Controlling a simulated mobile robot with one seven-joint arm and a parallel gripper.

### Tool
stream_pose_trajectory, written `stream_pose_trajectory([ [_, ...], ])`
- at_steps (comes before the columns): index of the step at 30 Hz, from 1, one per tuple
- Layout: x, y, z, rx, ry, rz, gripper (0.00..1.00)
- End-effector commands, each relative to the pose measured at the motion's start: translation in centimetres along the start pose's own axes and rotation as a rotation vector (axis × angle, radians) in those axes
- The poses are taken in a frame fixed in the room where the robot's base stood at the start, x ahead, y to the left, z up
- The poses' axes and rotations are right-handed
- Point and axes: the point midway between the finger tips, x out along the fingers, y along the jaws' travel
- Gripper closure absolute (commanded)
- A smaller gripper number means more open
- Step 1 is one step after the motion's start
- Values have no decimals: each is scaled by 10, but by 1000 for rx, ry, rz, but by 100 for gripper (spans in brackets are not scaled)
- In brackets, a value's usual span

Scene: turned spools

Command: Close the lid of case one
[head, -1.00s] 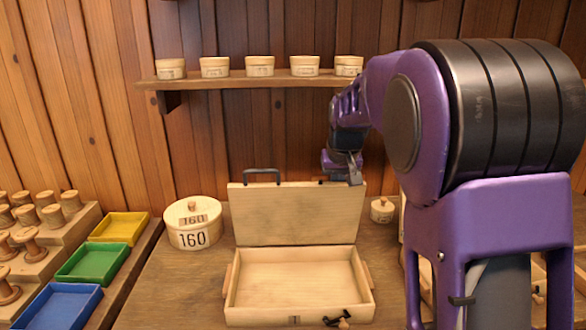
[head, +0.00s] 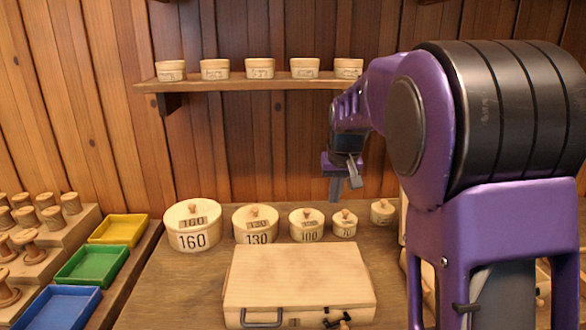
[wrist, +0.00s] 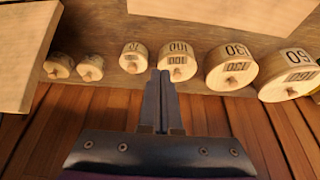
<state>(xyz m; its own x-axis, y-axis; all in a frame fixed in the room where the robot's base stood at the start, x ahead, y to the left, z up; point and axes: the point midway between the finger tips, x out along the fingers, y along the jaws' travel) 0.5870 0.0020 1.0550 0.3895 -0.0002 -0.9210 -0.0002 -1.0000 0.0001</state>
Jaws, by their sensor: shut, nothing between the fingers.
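The wooden case (head: 298,275) lies on the table in the head view with its lid down flat over the base. Its dark handle (head: 262,318) is at the front left and a dark latch (head: 338,319) at the front right. In the wrist view a pale edge of what looks like the case (wrist: 225,12) shows at the top. My gripper (head: 345,187) is above and behind the case, apart from it. Its fingers (wrist: 160,78) are together and empty in the wrist view.
Round lidded boxes marked 160 (head: 193,226), 130 (head: 255,224) and 100 (head: 306,226) stand behind the case, with smaller ones to their right. A shelf (head: 225,84) with small tubs is above. Yellow (head: 119,228), green (head: 92,265) and blue (head: 60,305) trays are at left.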

Motion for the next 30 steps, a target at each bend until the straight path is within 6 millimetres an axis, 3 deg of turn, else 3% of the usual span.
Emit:
stream_pose_trajectory([
  [30, -72, 0, -31, 0, 1, 0, 100],
])
